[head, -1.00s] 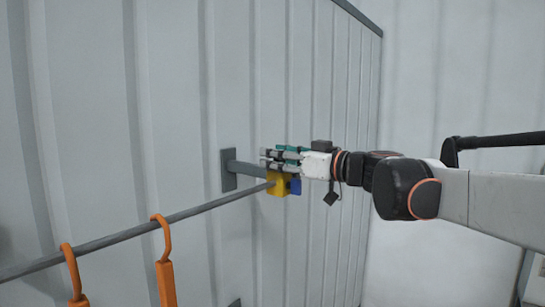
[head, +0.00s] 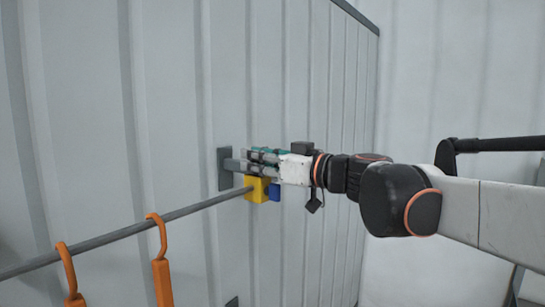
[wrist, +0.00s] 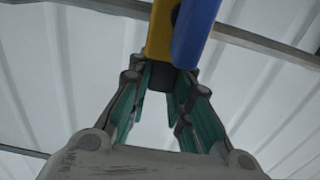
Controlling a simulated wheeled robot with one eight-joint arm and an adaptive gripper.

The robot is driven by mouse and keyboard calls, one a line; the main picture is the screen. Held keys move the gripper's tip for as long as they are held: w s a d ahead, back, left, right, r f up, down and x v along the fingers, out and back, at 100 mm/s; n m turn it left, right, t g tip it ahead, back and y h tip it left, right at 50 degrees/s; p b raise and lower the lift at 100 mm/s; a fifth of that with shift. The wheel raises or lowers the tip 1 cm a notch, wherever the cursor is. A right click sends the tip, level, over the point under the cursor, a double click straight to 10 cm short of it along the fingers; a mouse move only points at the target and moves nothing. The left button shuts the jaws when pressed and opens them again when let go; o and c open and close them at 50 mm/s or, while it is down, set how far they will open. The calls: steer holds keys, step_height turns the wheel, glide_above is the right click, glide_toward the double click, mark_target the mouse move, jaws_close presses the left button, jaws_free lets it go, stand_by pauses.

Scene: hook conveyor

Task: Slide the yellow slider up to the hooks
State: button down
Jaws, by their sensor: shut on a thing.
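The yellow slider (head: 256,190) is a small block at the right end of the visible grey rail (head: 190,210), with a blue piece (head: 275,191) attached or touching on its right. My gripper (head: 262,160) is shut on the slider's upper part. In the wrist view the teal fingers (wrist: 164,100) close around a dark piece at the base of the yellow slider (wrist: 162,32), beside the blue piece (wrist: 194,32). Two orange hooks, one nearer the slider (head: 160,260) and one further left (head: 70,270), hang from the rail at the lower left.
A ribbed grey wall (head: 80,110) stands behind the rail. A dark wall bracket (head: 224,168) is just left of my fingers, above the rail. The rail between the slider and the nearer hook is clear.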

steer(key=s+a, duration=0.4)
steer(key=s, duration=0.1)
steer(key=s+a, duration=0.3)
steer(key=s, duration=0.2)
steer(key=s+a+p, duration=0.1)
steer(key=s+a, duration=0.3)
steer(key=s, duration=0.1)
steer(key=shift+a, duration=0.35)
steer(key=c, duration=1.4)
jaws_free()
steer(key=shift+c, duration=0.2)
steer(key=v, duration=1.2)
steer(key=shift+s, duration=0.1)
